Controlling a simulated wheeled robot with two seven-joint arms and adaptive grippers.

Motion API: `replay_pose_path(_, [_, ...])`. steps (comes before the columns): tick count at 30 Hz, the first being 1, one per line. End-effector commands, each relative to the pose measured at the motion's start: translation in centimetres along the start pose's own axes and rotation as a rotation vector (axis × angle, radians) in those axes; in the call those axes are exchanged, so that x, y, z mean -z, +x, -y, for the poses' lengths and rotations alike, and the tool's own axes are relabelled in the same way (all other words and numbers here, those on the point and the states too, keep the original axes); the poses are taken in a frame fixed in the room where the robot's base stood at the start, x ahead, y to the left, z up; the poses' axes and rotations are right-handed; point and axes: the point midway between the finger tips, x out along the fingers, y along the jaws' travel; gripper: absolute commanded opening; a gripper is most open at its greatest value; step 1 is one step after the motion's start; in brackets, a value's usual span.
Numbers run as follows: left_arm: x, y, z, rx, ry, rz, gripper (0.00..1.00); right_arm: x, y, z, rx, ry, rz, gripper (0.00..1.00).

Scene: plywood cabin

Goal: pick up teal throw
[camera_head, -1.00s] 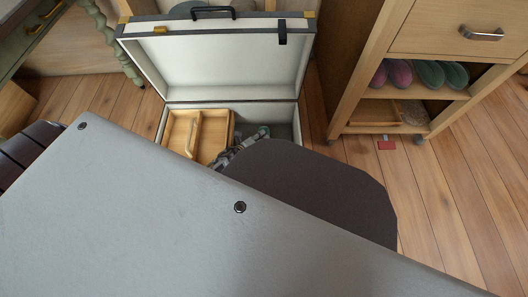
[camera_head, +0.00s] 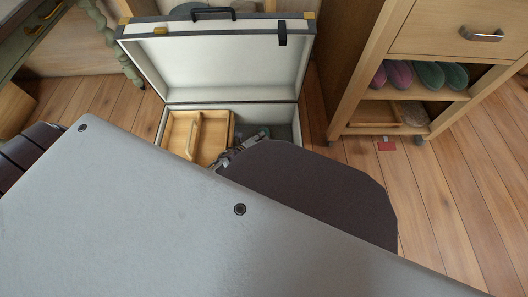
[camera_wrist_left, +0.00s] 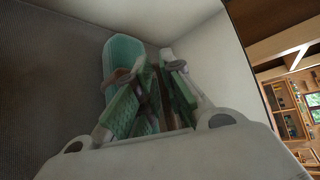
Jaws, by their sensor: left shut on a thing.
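The teal throw (camera_wrist_left: 124,54) shows in the left wrist view as a rounded teal bundle against the light inner wall of the open suitcase (camera_head: 281,115). In the head view only a small teal patch of the throw (camera_head: 264,132) shows beside the gripper. My left gripper (camera_wrist_left: 154,68) has green-padded fingers and reaches down into the suitcase. It is shut on the throw, though the exact contact is partly hidden by the fingers. In the head view my left gripper (camera_head: 243,148) is mostly covered by my own arm. My right gripper is not in view.
A wooden tray (camera_head: 231,128) sits in the suitcase, left of the gripper. The raised lid (camera_head: 225,65) stands behind. A wooden cabinet (camera_head: 349,100) with slippers (camera_head: 428,73) is at the right. A small red item (camera_head: 387,146) lies on the otherwise bare floor there.

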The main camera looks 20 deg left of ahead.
Motion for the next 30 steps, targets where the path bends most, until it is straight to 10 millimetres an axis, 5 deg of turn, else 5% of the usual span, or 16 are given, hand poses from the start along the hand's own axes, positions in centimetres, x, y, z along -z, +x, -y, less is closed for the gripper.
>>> replay_pose_path(17, [-0.2,-0.1,0.4,0.002,0.001,0.0,0.0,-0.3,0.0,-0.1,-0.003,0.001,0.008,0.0])
replay_pose_path(30, [-1.3,-1.2,2.7,0.003,0.001,0.0,0.0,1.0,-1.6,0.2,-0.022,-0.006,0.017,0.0])
